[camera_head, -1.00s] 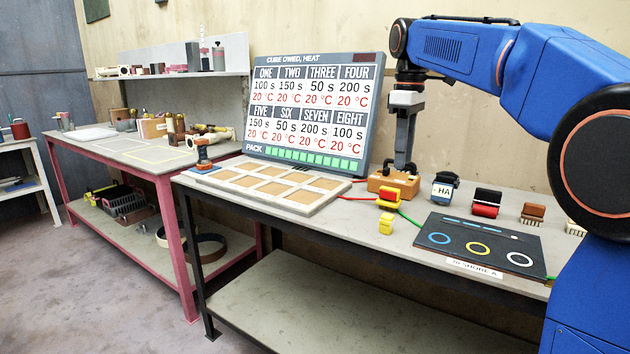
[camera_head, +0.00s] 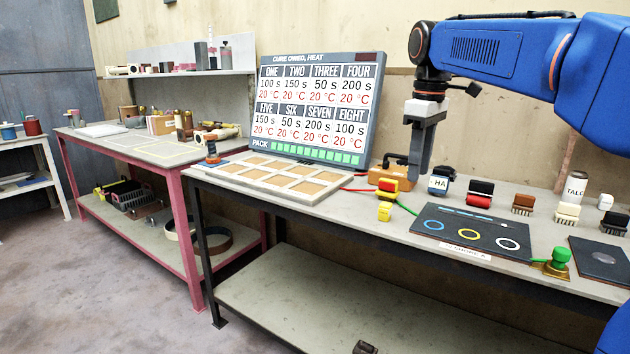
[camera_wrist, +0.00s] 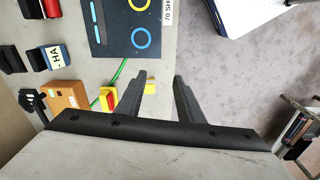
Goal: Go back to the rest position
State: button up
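My gripper (camera_head: 418,172) hangs from the arm above the dark bench, near the orange block (camera_head: 388,174) with a black handle. In the wrist view my gripper (camera_wrist: 158,77) shows two black fingers apart with nothing held between them. The orange block also shows in the wrist view (camera_wrist: 66,96), left of the fingers. No rest position is marked in view.
A red and yellow block (camera_head: 390,188), a -HA jar (camera_head: 440,181) and several coloured rollers and brushes stand on the bench. A dark mat (camera_head: 470,240) with rings lies in front. The timer board (camera_head: 317,108) stands at the left. The floor (camera_head: 100,290) at the left is clear.

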jog(key=s+d+f+m+t, duration=0.2)
jog(key=s+f+m, duration=0.3)
jog(key=s+f, duration=0.8)
jog(key=s+d+f+m+t, duration=0.2)
jog(key=s+d+f+m, duration=0.1)
jog(key=s+f, duration=1.1)
jog(key=shift+s+d+m, duration=0.3)
jog(key=shift+s+m, duration=0.6)
jog(key=shift+s, duration=0.35)
